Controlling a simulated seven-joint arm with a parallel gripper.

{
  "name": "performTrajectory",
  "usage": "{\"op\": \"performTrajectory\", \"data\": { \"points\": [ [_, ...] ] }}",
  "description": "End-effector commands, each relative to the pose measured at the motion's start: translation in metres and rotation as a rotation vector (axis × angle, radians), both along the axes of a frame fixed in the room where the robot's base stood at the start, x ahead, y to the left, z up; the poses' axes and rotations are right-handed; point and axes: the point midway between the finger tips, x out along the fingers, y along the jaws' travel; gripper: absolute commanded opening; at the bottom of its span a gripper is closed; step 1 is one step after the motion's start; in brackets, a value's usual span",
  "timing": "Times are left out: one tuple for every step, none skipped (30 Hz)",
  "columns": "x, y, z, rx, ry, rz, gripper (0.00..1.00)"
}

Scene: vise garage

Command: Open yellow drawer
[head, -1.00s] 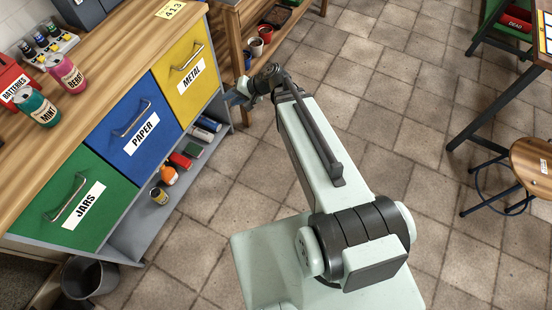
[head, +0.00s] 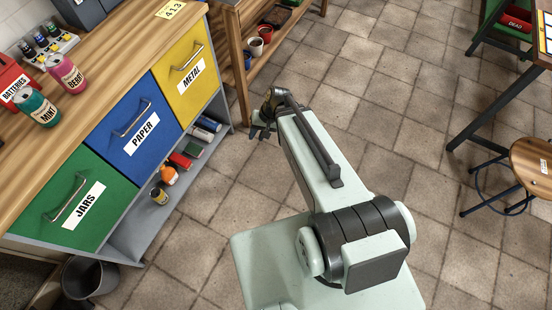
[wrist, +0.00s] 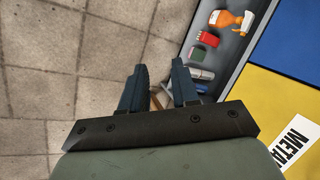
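The yellow drawer (head: 188,76) is shut at the far end of the cabinet, with a "METAL" label and a metal bar handle (head: 187,58) on its front. In the wrist view the yellow front (wrist: 262,108) shows at the lower right with part of its label; its handle is not in that view. My gripper (head: 256,132) is to the right of the drawer, apart from it, over the floor. In the wrist view the two blue-grey fingers of my gripper (wrist: 158,75) stand apart with nothing held between them.
A blue "PAPER" drawer (head: 128,121) and a green "JARS" drawer (head: 78,203) are shut beside it. A low shelf (head: 128,236) under them holds cans and a spray bottle (head: 167,174). A wooden shelf unit (head: 233,50) stands beyond.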

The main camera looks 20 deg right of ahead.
Motion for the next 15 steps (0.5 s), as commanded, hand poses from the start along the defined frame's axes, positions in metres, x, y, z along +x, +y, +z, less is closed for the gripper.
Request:
{"op": "performTrajectory", "data": {
  "points": [
    [-0.007, -0.003, -0.006, -0.017, 0.015, 0.010, 0.30],
    [-0.010, -0.005, -0.008, -0.028, 0.024, 0.015, 0.30],
    [-0.014, -0.007, -0.012, -0.042, 0.034, 0.023, 0.30],
    [-0.018, -0.009, -0.015, -0.052, 0.042, 0.029, 0.30],
    [-0.021, -0.011, -0.018, -0.063, 0.050, 0.035, 0.30],
    [-0.026, -0.013, -0.022, -0.077, 0.061, 0.043, 0.30],
    [-0.029, -0.015, -0.024, -0.088, 0.069, 0.049, 0.30],
    [-0.032, -0.017, -0.027, -0.096, 0.076, 0.055, 0.30],
    [-0.037, -0.019, -0.031, -0.110, 0.087, 0.062, 0.30],
    [-0.041, -0.021, -0.034, -0.119, 0.096, 0.068, 0.30],
    [-0.044, -0.023, -0.037, -0.129, 0.104, 0.075, 0.30],
    [-0.049, -0.025, -0.040, -0.142, 0.115, 0.082, 0.30],
    [-0.052, -0.027, -0.043, -0.151, 0.122, 0.089, 0.30],
    [-0.056, -0.029, -0.045, -0.161, 0.130, 0.094, 0.30],
    [-0.060, -0.031, -0.048, -0.172, 0.140, 0.102, 0.30]
  ]
}}
